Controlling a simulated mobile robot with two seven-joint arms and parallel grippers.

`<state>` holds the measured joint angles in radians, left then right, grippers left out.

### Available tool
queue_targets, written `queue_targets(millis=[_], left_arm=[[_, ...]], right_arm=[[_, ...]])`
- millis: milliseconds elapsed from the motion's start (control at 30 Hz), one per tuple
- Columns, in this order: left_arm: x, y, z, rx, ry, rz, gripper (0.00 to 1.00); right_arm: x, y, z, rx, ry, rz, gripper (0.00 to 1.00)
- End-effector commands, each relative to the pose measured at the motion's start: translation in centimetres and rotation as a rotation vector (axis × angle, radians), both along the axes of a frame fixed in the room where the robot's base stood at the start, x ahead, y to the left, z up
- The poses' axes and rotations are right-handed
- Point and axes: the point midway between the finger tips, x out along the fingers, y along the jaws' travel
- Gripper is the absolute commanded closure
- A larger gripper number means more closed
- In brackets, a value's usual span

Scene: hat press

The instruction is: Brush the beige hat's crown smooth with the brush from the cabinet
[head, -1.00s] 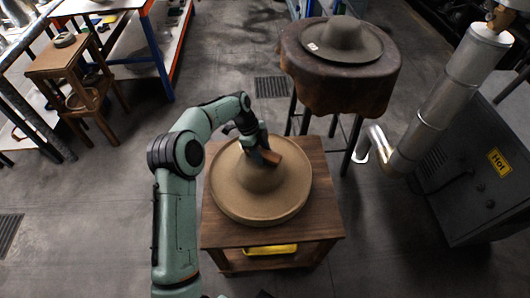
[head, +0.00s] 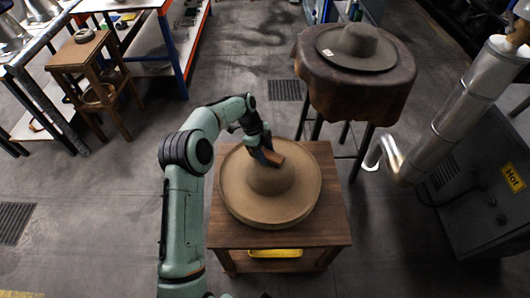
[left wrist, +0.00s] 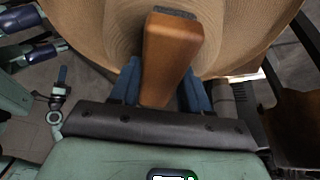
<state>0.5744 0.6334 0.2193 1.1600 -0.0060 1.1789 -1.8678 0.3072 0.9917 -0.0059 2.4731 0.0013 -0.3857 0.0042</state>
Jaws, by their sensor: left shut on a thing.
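The beige hat (head: 245,200) lies brim down on a small wooden cabinet (head: 225,236), its crown (head: 271,180) rising in the middle. My left gripper (head: 265,150) is over the far side of the crown. It is shut on the brush (head: 274,157), which has a brown wooden body. In the left wrist view the brush (left wrist: 172,50) points away from the blue fingers (left wrist: 160,88), with a dark strip at its far end and the hat (left wrist: 100,30) beyond it. The brush overlaps the crown in the head view; I cannot tell whether it touches. My right gripper is not in view.
A round stand (head: 318,92) with a dark cover holds a grey hat (head: 360,48) behind on the right. A grey machine marked Hot (head: 490,200) and a metal pipe (head: 455,110) stand at the right. A wooden stool (head: 78,62) is at the left. Bare floor surrounds the cabinet.

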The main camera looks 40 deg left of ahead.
Motion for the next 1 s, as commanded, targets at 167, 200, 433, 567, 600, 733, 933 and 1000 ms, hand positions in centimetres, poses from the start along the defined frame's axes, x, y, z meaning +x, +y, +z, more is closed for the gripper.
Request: queue_targets(millis=[167,200,433,567,600,733,933,1000], left_arm=[[0.1,-1.4,-0.3,-0.004,0.005,-0.005,0.78],[0.2,-1.6,-0.3,-0.005,0.005,-0.005,0.78],[0.4,-3.0,-0.3,-0.006,0.004,-0.005,0.78],[0.5,-3.8,-0.4,-0.006,0.006,-0.007,0.78],[0.5,-4.0,-0.4,-0.006,0.006,-0.006,0.78],[0.6,-4.3,-0.3,-0.006,0.007,-0.005,0.78],[0.6,-4.3,-0.3,-0.007,0.006,-0.005,0.78],[0.6,-4.2,-0.3,-0.007,0.005,-0.005,0.78]], right_arm=[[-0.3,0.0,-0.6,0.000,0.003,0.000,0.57],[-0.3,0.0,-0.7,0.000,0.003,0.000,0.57],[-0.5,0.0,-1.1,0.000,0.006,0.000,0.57],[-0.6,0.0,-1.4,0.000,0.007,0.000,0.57],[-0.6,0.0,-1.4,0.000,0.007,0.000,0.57],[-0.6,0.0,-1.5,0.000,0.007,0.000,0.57],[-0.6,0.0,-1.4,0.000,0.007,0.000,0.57],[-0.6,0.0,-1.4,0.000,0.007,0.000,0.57]])
